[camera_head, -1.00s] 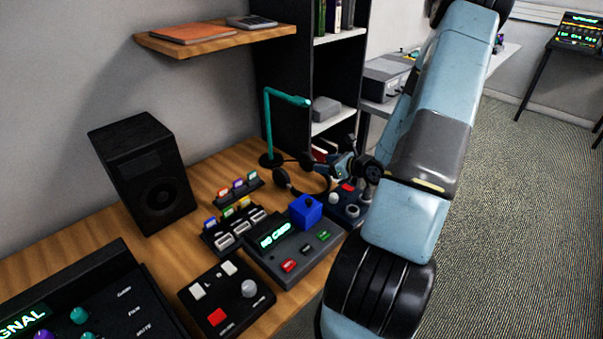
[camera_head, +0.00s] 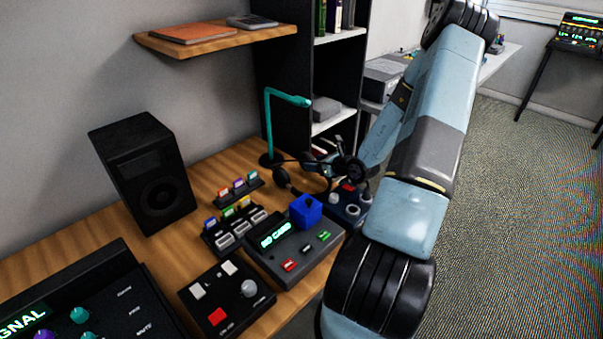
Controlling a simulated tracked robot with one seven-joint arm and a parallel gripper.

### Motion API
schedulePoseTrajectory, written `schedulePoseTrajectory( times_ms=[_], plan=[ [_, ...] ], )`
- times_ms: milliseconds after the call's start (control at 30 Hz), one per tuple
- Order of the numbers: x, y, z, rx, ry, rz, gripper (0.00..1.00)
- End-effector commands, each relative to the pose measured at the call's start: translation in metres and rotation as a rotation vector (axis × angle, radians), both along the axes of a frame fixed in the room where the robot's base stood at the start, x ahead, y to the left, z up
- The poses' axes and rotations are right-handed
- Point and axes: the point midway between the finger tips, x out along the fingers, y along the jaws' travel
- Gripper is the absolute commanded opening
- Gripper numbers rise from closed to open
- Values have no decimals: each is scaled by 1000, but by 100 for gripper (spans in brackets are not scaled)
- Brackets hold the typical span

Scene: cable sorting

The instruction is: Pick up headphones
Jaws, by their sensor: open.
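The dark headphones lie at the back of the wooden desk, beside the foot of the teal stand (camera_head: 268,130). One round ear cup (camera_head: 281,178) and part of the thin curved headband show; the rest is hidden behind or under my gripper. My gripper (camera_head: 325,163) is open, over the right part of the headphones. It is small and dark here, so I cannot tell whether its fingers touch the headband.
A dark blue box with knobs (camera_head: 345,208) sits close to my gripper. A console with a blue cube (camera_head: 306,210), card racks (camera_head: 238,190) and a black speaker (camera_head: 152,178) crowd the desk. Dark shelves (camera_head: 285,85) stand behind; a wall shelf (camera_head: 205,44) hangs above left.

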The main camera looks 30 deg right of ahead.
Motion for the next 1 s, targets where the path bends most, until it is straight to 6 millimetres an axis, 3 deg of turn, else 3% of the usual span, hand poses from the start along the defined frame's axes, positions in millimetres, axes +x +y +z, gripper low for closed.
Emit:
schedulePoseTrajectory(
  times_ms=[167, 800, 1000],
  plan=[
    [0, 0, 0, 0, 0, 0, 61],
    [-1, -1, 0, 0, 0, -1, 0],
    [0, -1, 0, 0, 0, -1, 0]
  ],
)
